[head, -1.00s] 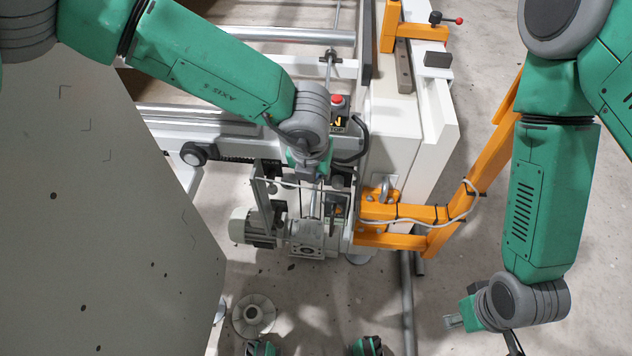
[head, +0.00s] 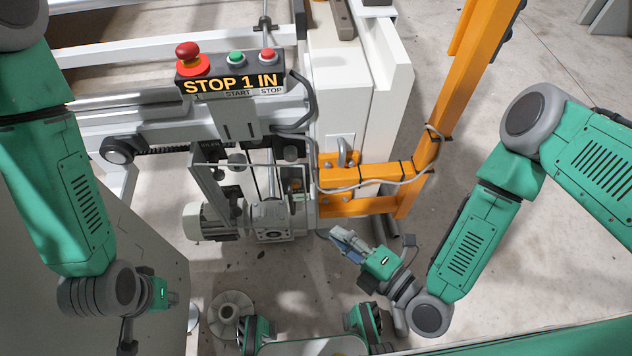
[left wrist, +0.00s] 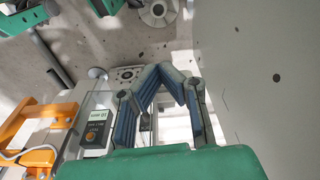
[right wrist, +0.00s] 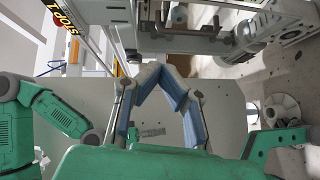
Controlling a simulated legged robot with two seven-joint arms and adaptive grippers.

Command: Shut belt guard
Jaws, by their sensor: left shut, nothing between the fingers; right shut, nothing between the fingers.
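What looks like the belt guard, a thin pale frame (head: 262,164) with a seemingly clear panel, stands above the gearbox and motor (head: 215,221) in the head view. I cannot tell surely whether it is open or shut. My left gripper (head: 172,294) is low at the left, apart from the machine; its shut, empty fingers show in the left wrist view (left wrist: 160,70). My right gripper (head: 340,240) is shut and empty, just right of and below the gearbox. Its blue-padded fingers meet in the right wrist view (right wrist: 160,70).
A control box (head: 231,82) with a red mushroom button and the lit words "STOP 1 IN" stands above the motor. An orange bracket and post (head: 400,200) with a cable stand at the right. A grey panel (head: 150,245) stands at the left. The floor on the far right is open.

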